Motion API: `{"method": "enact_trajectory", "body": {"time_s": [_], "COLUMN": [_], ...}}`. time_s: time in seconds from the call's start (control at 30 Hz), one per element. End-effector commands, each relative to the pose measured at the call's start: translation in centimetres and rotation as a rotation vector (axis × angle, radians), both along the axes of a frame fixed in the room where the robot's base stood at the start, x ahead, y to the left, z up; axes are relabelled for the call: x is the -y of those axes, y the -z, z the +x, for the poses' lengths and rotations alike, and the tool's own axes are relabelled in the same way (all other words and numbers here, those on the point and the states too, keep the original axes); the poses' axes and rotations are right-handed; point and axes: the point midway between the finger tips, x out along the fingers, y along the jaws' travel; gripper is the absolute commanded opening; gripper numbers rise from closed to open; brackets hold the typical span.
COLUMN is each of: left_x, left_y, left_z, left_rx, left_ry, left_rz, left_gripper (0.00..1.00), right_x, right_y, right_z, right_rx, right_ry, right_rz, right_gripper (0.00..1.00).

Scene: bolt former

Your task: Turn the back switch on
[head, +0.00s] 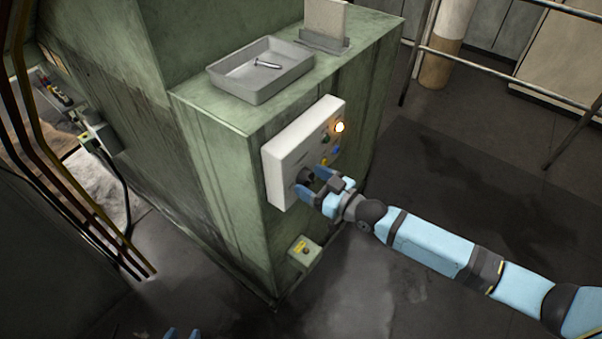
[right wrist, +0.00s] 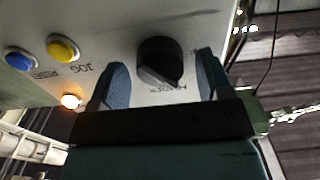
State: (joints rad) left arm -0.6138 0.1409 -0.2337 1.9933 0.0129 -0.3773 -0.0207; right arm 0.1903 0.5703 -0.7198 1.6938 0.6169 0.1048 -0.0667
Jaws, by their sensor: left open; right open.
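A white control box (head: 290,146) is mounted on the green machine and carries a black rotary knob, coloured buttons and a lit lamp. My right gripper (head: 311,184) is at the lower left of the box. In the right wrist view the black knob (right wrist: 160,61) stands between its open fingers (right wrist: 161,75), with gaps visible on both sides. Text beside the knob is upside down and hard to read. I cannot tell which control is the back switch. My left gripper (head: 182,333) shows only as blue fingertips at the bottom edge.
A grey tray (head: 233,90) with a bolt (head: 267,64) sits on the machine top. A small box with a yellow label (head: 303,252) is low on the machine. A grey switch box (head: 98,137) is on the left side. Railings (head: 500,88) stand at the right.

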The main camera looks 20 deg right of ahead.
Motion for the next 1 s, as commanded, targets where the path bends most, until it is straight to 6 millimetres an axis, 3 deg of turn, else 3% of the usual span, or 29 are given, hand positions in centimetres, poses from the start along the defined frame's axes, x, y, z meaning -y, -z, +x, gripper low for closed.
{"method": "enact_trajectory", "body": {"time_s": [0.13,0.4,1.0], "left_x": [0.1,0.2,0.1], "left_y": [-0.1,-0.1,1.1], "left_z": [0.0,0.0,0.0], "left_rx": [0.001,0.001,-0.001], "left_ry": [0.000,0.001,0.001], "left_rz": [-0.002,-0.003,-0.003], "left_gripper": [0.43,0.43,0.43], "right_x": [0.0,0.0,0.0], "right_y": [0.0,0.0,0.1], "right_z": [0.0,0.0,0.0], "right_rx": [-0.001,-0.002,-0.400], "right_ry": [0.000,0.000,-0.001], "right_rz": [0.002,0.002,0.512], "right_gripper": [0.72,0.11,0.11]}}
